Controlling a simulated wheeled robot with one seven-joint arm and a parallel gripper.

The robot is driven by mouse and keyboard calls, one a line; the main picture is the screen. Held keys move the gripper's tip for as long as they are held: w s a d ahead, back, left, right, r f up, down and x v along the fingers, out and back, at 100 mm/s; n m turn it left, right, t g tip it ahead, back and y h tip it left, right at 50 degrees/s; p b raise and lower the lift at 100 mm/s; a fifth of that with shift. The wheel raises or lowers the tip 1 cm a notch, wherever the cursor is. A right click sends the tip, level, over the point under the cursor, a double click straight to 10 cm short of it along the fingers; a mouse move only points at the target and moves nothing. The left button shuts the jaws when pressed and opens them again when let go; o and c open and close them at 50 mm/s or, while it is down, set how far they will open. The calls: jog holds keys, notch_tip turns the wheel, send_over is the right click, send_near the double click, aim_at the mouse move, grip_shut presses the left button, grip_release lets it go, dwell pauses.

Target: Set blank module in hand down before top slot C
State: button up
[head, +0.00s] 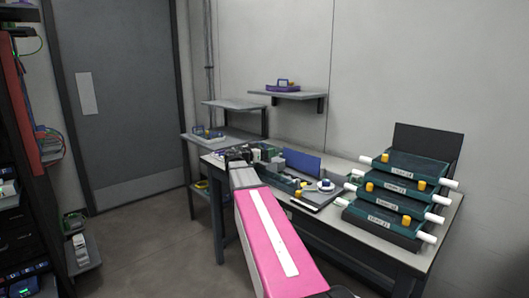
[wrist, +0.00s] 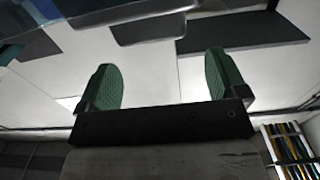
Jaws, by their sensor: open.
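My gripper (head: 238,154) is at the far left part of the workbench in the head view, at the end of my pink arm. In the wrist view my gripper (wrist: 164,78) shows two green-padded fingers wide apart, with nothing held between them. A small pale block (head: 256,155) is just right of the gripper in the head view; I cannot tell whether it is the blank module. I cannot make out top slot C or its label. The gripper's fingertips are too small to read in the head view.
Stacked teal trays (head: 390,205) with white rollers and yellow knobs stand at the workbench's (head: 340,165) right. A blue panel (head: 302,163) and a round white-topped item (head: 325,185) are mid-bench. Wall shelves (head: 297,95) hang behind. A dark rack (head: 25,120) stands at left.

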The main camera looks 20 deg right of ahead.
jog(key=v, duration=1.1)
jog(key=shift+s+a, duration=0.15)
jog(key=shift+a, duration=0.2)
